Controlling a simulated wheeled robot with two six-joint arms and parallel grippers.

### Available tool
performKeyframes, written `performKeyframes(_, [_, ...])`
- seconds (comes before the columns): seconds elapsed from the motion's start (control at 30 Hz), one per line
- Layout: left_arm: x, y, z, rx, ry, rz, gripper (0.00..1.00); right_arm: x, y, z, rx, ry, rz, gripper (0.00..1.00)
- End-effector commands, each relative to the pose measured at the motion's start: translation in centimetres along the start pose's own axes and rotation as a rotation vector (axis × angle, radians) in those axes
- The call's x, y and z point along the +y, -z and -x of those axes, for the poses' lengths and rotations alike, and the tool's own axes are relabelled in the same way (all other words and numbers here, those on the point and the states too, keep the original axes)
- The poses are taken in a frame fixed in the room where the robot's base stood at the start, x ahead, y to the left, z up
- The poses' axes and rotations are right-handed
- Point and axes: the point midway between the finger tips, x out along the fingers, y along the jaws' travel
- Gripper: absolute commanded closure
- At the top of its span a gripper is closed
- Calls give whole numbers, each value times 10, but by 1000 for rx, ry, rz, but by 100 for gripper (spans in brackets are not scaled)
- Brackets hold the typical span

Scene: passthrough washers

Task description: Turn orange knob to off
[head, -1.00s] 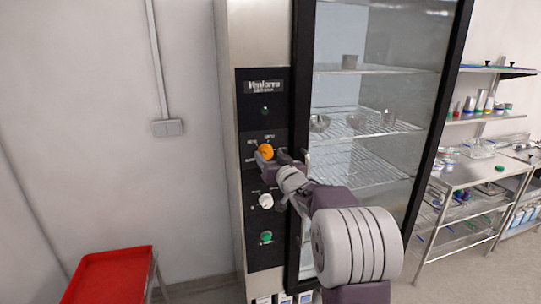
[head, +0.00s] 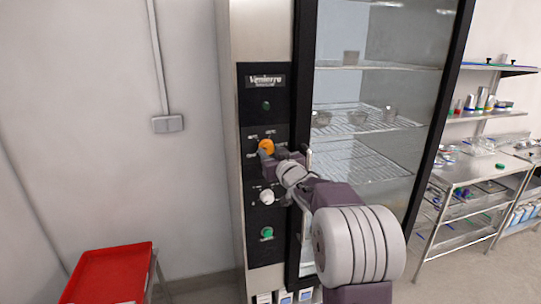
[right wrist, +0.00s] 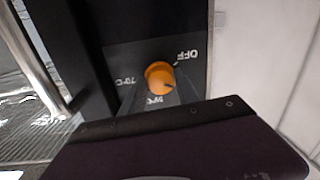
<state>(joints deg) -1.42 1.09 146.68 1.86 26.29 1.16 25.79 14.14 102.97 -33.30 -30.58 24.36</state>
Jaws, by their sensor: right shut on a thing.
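The orange knob (head: 266,147) is on the black control panel of the tall cabinet, below the name plate. In the right wrist view the orange knob (right wrist: 160,74) has a dark mark toward its lower right edge. The word OFF (right wrist: 187,55) is printed at its upper right, with temperature labels at its left and below. My right gripper (head: 268,157) is at the knob and shut on it. Its body fills the bottom of the right wrist view, and the fingertips are partly hidden. My left gripper is not in view.
Below are a white knob (head: 267,197) and a green button (head: 267,233). The glass door (head: 370,90) and its vertical handle (head: 306,165) are close to my right arm. A red tray (head: 108,275) is at lower left. Steel shelving (head: 470,172) stands at right.

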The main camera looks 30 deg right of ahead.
Motion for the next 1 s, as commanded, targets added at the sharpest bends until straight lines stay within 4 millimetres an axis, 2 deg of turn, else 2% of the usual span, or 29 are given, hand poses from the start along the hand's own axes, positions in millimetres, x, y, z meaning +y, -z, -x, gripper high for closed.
performKeyframes(0.6, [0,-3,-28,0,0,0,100,0,-1,0,-41,-4,581,100])
performKeyframes(1.0, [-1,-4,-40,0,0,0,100,0,0,0,-64,-6,883,100])
